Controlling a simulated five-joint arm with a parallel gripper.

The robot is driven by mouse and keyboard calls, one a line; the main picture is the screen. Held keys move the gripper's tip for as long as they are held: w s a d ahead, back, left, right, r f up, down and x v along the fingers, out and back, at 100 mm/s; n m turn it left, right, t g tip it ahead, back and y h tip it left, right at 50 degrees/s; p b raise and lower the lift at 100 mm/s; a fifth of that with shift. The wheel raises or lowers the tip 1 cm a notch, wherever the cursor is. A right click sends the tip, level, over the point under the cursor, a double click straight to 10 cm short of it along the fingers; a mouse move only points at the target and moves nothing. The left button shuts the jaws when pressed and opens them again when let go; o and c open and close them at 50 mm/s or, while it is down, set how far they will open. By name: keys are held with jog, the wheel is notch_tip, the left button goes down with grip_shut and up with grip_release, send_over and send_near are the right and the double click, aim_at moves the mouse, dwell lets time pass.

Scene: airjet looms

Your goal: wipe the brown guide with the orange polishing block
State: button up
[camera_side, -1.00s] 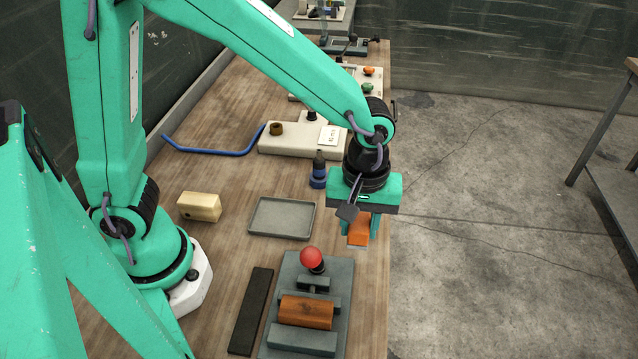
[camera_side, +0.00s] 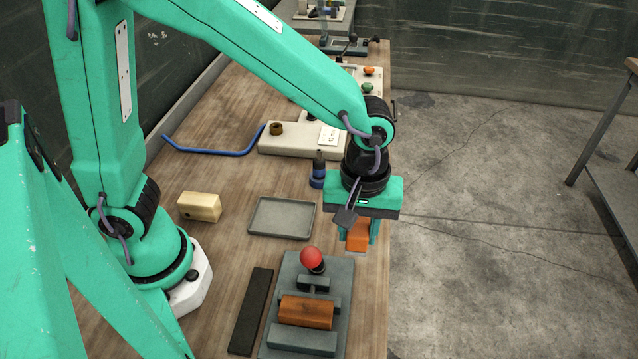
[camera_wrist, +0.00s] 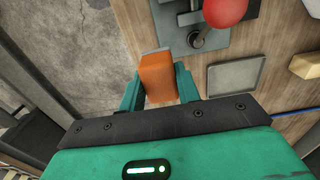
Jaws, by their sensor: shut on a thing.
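The brown guide (camera_side: 306,312) is a wood-brown block held in a grey clamp fixture (camera_side: 341,290) near the front edge of the table. My gripper (camera_side: 357,238) is shut on the orange polishing block (camera_side: 357,236), which has a grey pad at its lower end. It holds the block in the air, behind and to the right of the guide, apart from it. In the wrist view the orange block (camera_wrist: 158,77) sits between the two green fingers. The guide does not show in the wrist view.
A red ball knob (camera_side: 311,257) stands up from the fixture between block and guide. An empty grey tray (camera_side: 282,217) lies to its upper left. A dark strip (camera_side: 250,310) lies left of the fixture. A pale wooden block (camera_side: 199,206) and a blue bottle-like item (camera_side: 318,172) stand farther back.

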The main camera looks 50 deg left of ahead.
aim_at(358, 228)
jog(key=r, duration=0.9)
jog(key=shift+s+d+r, duration=0.1)
jog(key=shift+s+r, duration=0.05)
jog(key=shift+s, duration=0.05)
jog(key=s+d, duration=0.5)
jog(key=s, duration=0.4)
jog(key=shift+s+f, duration=0.2)
jog(key=shift+f, duration=1.15)
jog(key=shift+s+f, duration=0.15)
jog(key=shift+f, duration=1.2)
jog(key=shift+f, duration=0.1)
